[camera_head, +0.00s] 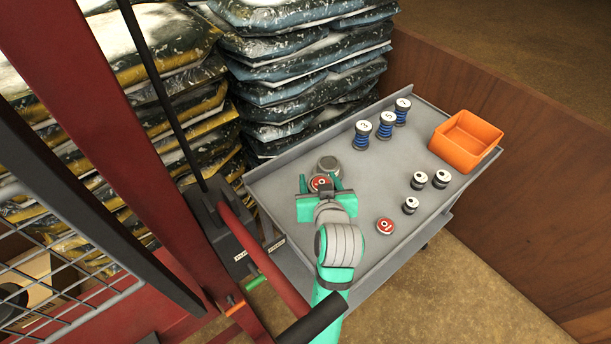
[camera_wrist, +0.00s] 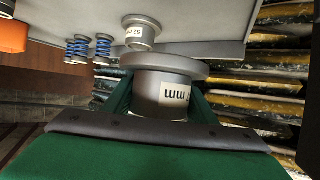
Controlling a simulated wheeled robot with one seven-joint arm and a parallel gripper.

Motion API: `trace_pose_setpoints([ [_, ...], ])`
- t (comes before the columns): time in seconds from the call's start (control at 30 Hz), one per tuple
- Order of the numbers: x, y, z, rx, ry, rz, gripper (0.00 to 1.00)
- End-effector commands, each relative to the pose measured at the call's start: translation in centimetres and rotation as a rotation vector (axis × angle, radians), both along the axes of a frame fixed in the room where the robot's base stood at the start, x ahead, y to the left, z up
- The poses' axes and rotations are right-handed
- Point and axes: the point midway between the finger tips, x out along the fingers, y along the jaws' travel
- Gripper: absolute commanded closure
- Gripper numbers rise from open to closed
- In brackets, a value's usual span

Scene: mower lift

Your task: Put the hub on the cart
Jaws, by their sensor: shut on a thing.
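My gripper (camera_head: 320,184) is shut on a grey flanged hub (camera_wrist: 165,92) with a red top (camera_head: 318,183) and a white label on its side. The green fingers press on both sides of the hub in the wrist view, which appears upside down. The hub is over the left part of the grey cart (camera_head: 290,178). I cannot tell whether its flange touches the cart top. A smaller grey flanged piece (camera_wrist: 141,31) with a side label stands just beyond it; its plain top (camera_head: 328,165) shows in the head view. My wrist hides part of the held hub.
Another red-topped piece (camera_head: 385,225) stands on the cart. Several blue springs (camera_head: 385,125) stand at the back, small black-and-silver pieces (camera_head: 419,181) at the right, near an orange bin (camera_head: 465,140). Stacked bags (camera_head: 300,80) and a red frame (camera_head: 150,150) border the cart. The cart's centre is clear.

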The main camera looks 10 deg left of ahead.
Motion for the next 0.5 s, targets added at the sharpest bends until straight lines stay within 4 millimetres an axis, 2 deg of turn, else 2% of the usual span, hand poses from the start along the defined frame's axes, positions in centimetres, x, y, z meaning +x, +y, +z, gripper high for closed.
trace_pose_setpoints([
  [0.37, 4.8, 5.5, -3.0, 0.001, -0.003, 0.010, 0.99],
  [0.5, 5.9, 6.8, -5.2, 0.001, -0.002, 0.011, 0.99],
])
